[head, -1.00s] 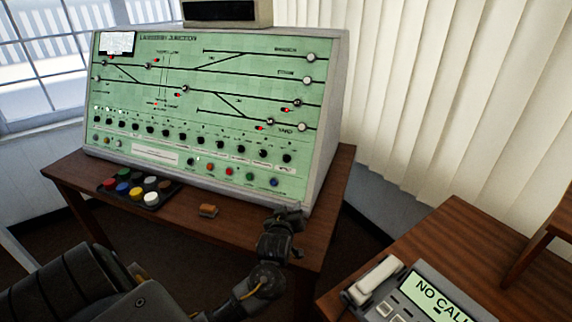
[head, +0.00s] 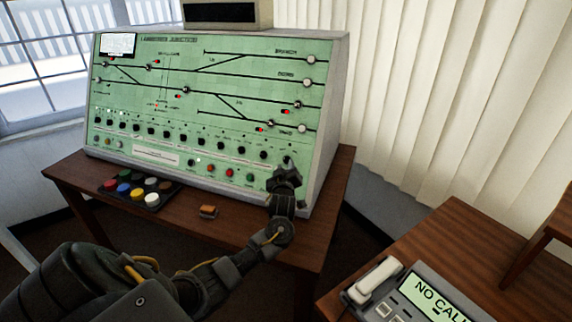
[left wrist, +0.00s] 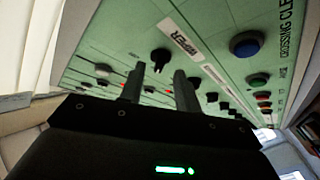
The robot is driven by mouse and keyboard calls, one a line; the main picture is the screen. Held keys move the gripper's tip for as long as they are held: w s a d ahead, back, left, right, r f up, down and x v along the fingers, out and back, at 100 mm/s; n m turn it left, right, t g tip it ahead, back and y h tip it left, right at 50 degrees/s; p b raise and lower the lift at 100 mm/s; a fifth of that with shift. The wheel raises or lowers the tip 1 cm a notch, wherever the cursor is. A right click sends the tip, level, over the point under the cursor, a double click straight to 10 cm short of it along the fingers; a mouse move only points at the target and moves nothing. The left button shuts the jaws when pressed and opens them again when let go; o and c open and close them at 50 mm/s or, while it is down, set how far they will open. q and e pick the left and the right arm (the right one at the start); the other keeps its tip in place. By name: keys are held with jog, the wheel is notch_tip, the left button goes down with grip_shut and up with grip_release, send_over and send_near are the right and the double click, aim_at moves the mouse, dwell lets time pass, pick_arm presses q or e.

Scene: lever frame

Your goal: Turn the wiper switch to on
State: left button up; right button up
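The wiper switch is a black rotary knob (left wrist: 160,57) on the green panel, beside a white label (left wrist: 187,44) reading WIPER in the left wrist view. In the head view it is at the right end of the lower row of knobs, where my left gripper (head: 286,172) largely covers its label. My left gripper's two fingers (left wrist: 158,78) are apart in the left wrist view, with the knob just beyond their tips and between them. I see no contact with the knob. My right gripper is not in view.
The panel (head: 240,80) stands on a wooden table (head: 240,225). A blue button (left wrist: 246,43) is near the wiper label. A black tray of coloured caps (head: 118,194) and a small orange-brown block (head: 208,211) lie in front. A telephone unit (head: 375,280) is at the lower right.

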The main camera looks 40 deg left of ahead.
aim_at(286, 160)
pick_arm(q)
jog(key=shift+x, duration=1.1)
jog(key=c, duration=0.7)
